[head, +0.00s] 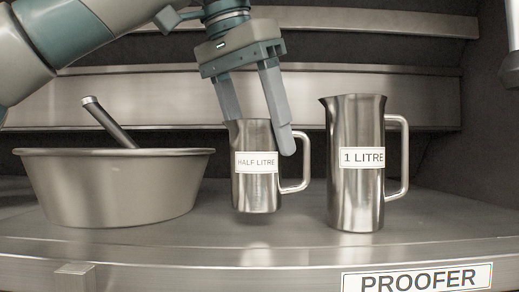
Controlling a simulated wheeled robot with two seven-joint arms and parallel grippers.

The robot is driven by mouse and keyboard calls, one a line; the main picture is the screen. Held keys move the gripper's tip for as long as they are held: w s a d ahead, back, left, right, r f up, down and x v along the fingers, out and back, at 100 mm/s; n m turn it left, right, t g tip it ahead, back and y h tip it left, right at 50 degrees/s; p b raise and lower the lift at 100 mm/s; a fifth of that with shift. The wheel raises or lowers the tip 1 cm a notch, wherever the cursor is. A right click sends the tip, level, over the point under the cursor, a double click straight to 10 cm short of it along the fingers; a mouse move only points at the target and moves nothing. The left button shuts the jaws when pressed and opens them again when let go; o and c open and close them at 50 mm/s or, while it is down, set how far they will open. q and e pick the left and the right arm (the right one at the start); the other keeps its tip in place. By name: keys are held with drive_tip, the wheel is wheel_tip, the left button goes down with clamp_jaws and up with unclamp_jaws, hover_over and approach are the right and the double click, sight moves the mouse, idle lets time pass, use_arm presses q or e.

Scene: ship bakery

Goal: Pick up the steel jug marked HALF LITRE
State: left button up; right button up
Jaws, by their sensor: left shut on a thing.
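The steel jug marked HALF LITRE (256,190) is in the middle of the head view, upright, with its handle to the right. My left gripper (259,135) comes down from above and is shut on it, with one finger at the left near the spout and the other at the right between body and handle. A dark shadow lies under the jug's base, and the jug seems slightly above the steel surface. My right gripper is not recognisable in this view.
A taller steel jug marked 1 LITRE (355,195) stands close on the right. A wide steel bowl (110,195) with a grey handle (108,122) leaning out stands on the left. The steel surface (290,232) is clear in front. A PROOFER sign (418,280) is on the front edge.

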use_arm(q)
drive_tip(key=shift+r, duration=0.35)
drive_tip(key=s+a+b, duration=0.6)
drive_tip(key=s+a, duration=0.6)
drive_tip(key=shift+s+a, duration=0.4)
